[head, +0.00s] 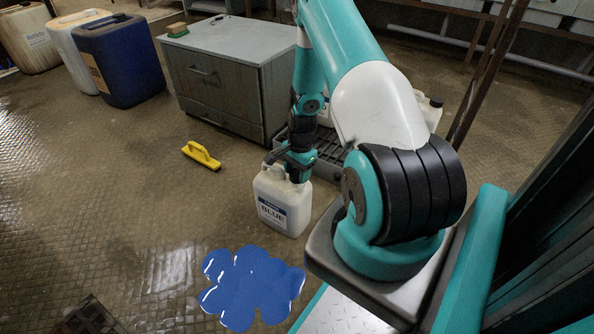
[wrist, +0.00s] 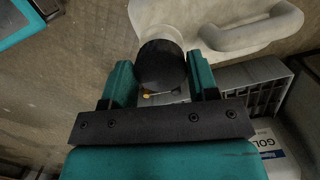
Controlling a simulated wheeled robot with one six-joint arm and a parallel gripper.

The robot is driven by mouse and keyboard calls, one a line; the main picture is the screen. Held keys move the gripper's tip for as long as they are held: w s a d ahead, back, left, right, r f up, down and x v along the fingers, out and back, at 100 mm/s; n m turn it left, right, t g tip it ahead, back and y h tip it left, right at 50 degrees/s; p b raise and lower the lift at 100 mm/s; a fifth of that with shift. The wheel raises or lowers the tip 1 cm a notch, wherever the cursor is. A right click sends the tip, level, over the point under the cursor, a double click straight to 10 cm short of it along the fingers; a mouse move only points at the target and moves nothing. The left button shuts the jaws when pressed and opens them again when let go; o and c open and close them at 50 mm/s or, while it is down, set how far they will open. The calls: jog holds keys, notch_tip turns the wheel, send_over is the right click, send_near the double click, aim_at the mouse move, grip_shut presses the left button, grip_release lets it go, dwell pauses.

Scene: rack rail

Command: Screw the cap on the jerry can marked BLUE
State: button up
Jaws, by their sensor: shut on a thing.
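The white jerry can (head: 283,212) with a label reading BLUE stands upright on the floor beside my base. My gripper (head: 299,167) is over its top, pointing down. In the wrist view my gripper (wrist: 161,82) is shut on a black cap (wrist: 161,66) between its teal fingers. The cap sits at the can's pale neck (wrist: 157,32), and the can's handle (wrist: 255,33) lies to the right. The cap appears to meet the neck, but I cannot tell whether its thread is engaged. In the head view my gripper hides the cap.
A blue puddle (head: 252,288) lies in front of the can. A yellow brush (head: 202,155) is on the floor. A grey crate (head: 330,147) stands behind, with another white can (head: 432,110). A cabinet (head: 215,85) and drums (head: 118,58) are farther back.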

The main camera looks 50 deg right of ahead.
jog(key=shift+f, duration=1)
dwell(1.2)
jog(key=m+p, duration=0.1)
jog(key=m, duration=0.3)
jog(key=shift+r, duration=0.15)
jog(key=m+t+p, duration=0.1)
jog(key=m+p, duration=0.1)
jog(key=m, duration=0.3)
jog(key=shift+h, duration=0.3)
jog(key=m+p, duration=0.1)
jog(key=m, duration=0.3)
jog(key=m+p, duration=0.1)
jog(key=m, duration=0.3)
jog(key=shift+f+h, duration=0.2)
jog(key=shift+h, duration=0.2)
jog(key=o, duration=1)
